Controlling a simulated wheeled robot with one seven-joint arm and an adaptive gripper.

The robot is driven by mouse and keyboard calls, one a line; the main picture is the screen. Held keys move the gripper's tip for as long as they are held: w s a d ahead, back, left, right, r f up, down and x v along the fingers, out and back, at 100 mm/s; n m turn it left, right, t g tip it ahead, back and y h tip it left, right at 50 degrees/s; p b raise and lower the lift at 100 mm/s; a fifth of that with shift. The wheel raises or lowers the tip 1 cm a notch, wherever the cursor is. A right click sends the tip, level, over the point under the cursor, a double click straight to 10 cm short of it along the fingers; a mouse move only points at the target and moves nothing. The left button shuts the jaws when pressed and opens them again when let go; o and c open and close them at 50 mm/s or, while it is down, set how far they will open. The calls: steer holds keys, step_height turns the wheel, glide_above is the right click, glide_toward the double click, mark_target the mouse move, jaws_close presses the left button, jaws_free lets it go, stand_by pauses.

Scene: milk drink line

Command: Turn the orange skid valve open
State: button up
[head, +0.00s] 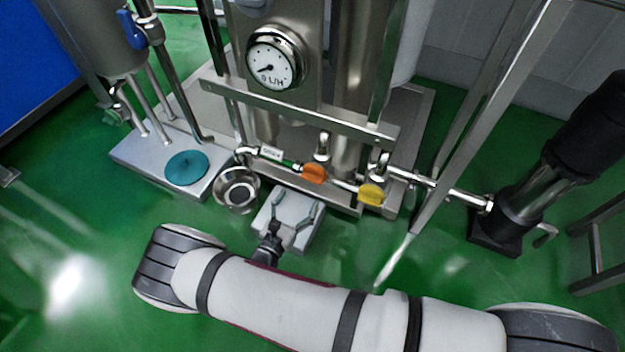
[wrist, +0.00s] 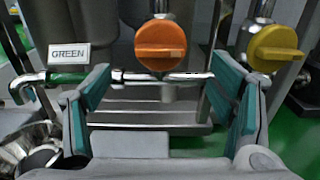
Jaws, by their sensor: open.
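The orange valve (head: 314,174) is a round knob with a raised grip bar on a horizontal steel pipe, low on the skid. In the wrist view the orange valve (wrist: 160,45) is just above the gap between my fingers, with its bar lying roughly level. My gripper (head: 294,208) is open and empty, in front of and below the valve, not touching it. In the wrist view my gripper (wrist: 160,105) shows its teal finger pads spread wide to either side.
A yellow valve (head: 371,194) sits right of the orange one, close to my right finger in the wrist view. A GREEN label (wrist: 69,54) and a green pipe section are at left. A steel bowl (head: 237,189) and a flow gauge (head: 276,60) stand nearby. A steel frame post rises at right.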

mark_target(310, 180)
steer(key=b+x, duration=0.2)
steer(key=x, duration=0.7)
steer(key=shift+w+d, duration=0.1)
steer(key=shift+w, duration=0.05)
steer(key=c, duration=1)
